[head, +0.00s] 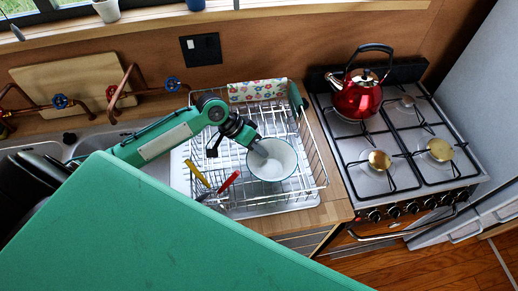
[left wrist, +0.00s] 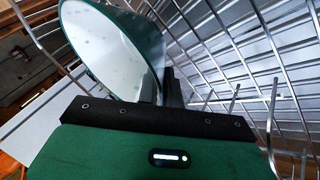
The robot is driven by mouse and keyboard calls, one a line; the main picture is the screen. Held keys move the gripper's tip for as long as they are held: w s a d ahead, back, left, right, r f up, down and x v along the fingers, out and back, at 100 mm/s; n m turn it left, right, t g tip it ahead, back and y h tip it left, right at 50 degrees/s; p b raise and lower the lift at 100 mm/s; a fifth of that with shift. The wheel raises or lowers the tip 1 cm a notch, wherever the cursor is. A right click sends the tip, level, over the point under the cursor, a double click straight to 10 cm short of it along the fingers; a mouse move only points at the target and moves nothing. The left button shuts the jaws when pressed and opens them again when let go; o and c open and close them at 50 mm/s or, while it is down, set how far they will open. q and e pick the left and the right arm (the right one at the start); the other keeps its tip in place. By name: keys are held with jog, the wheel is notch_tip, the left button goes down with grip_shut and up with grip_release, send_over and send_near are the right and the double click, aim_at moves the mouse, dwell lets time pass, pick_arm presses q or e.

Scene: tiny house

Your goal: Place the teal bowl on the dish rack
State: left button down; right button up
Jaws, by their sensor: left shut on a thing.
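The teal bowl (head: 272,160), white inside with a thin dark teal rim, is in the right part of the dish rack (head: 317,186). In the head view I look down into its open side. My left gripper (head: 259,149) is shut on its upper-left rim. In the left wrist view the bowl (left wrist: 112,50) stands tilted at upper left beside a dark finger (left wrist: 172,88), with rack wires (left wrist: 225,35) close by. I cannot tell whether the bowl rests fully on the wires. My right gripper is not in view.
Utensils with yellow (head: 197,173) and red (head: 229,182) handles stand at the rack's front left. A flowered cloth (head: 257,91) hangs at its back. A red kettle (head: 357,95) sits on the stove (head: 400,140) to the right. A cutting board (head: 75,82) leans on the back wall.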

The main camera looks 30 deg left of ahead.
pick_arm(q)
jog(key=shift+f, duration=0.45)
jog(key=c, duration=1.6)
grip_release()
jog(key=shift+f, duration=0.1)
jog(key=shift+o, duration=0.2)
jog(key=b+v, duration=0.2)
jog(key=v, duration=1)
jog(key=shift+b, duration=0.3)
jog(key=shift+s, duration=0.1)
